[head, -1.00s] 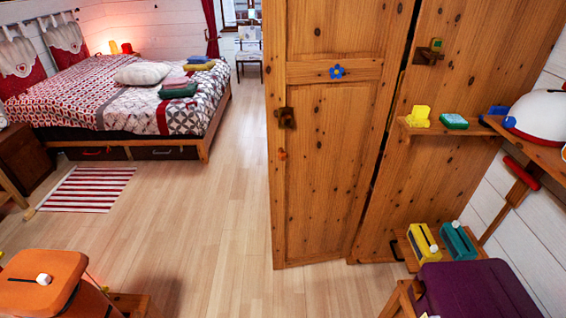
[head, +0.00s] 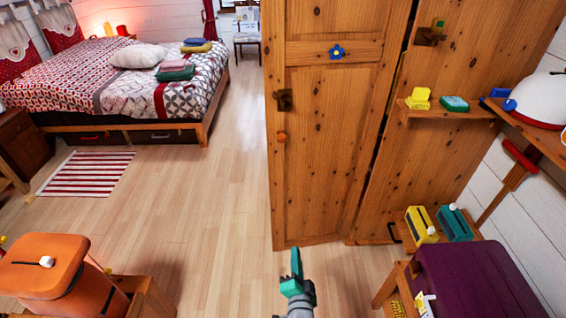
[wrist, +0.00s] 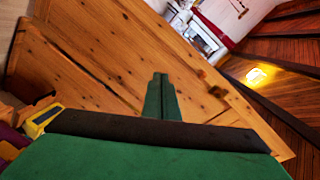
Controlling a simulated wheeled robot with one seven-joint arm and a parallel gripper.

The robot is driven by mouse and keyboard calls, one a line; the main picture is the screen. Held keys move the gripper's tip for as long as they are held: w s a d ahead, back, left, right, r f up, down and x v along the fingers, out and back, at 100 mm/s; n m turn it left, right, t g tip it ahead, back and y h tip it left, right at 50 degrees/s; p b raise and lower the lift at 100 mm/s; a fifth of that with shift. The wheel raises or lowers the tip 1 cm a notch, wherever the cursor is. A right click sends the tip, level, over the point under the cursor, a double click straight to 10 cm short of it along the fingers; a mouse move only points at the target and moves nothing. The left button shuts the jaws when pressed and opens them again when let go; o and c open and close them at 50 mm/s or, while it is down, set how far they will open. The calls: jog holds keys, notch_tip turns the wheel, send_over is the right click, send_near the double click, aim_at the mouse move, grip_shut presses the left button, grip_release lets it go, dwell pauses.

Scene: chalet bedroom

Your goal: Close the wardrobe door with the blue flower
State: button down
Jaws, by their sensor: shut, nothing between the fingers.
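The wooden wardrobe door (head: 325,170) with the blue flower (head: 336,52) stands upright at the centre right of the head view. It has a dark lock plate (head: 284,100) and an orange knob (head: 281,137) on its left edge. A dark gap runs along its right side, beside the wooden panel with shelves. My green gripper (head: 296,262) is low in front of the door's bottom, shut and empty, and apart from the door as far as I can tell. In the wrist view, the closed fingers (wrist: 161,95) overlap the tilted wood panelling (wrist: 100,50).
An orange case (head: 45,265) is at the front left. Open floor (head: 215,190) lies left of the door, towards the bed (head: 130,85).

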jog(key=w+r+m+y, duration=0.1)
jog(key=w+r, duration=0.2)
jog(key=w, duration=0.3)
jog(key=w+r+m, duration=0.1)
jog(key=w+r, duration=0.2)
jog(key=w, duration=0.2)
jog(key=m+t+y, duration=0.1)
jog(key=m+y, duration=0.1)
jog(key=m, duration=0.1)
send_near(281, 144)
jog(key=w, duration=0.3)
jog(key=w+a, duration=0.1)
jog(key=w, duration=0.2)
jog(key=shift+w+a+f, duration=0.1)
jog(key=shift+w, duration=0.05)
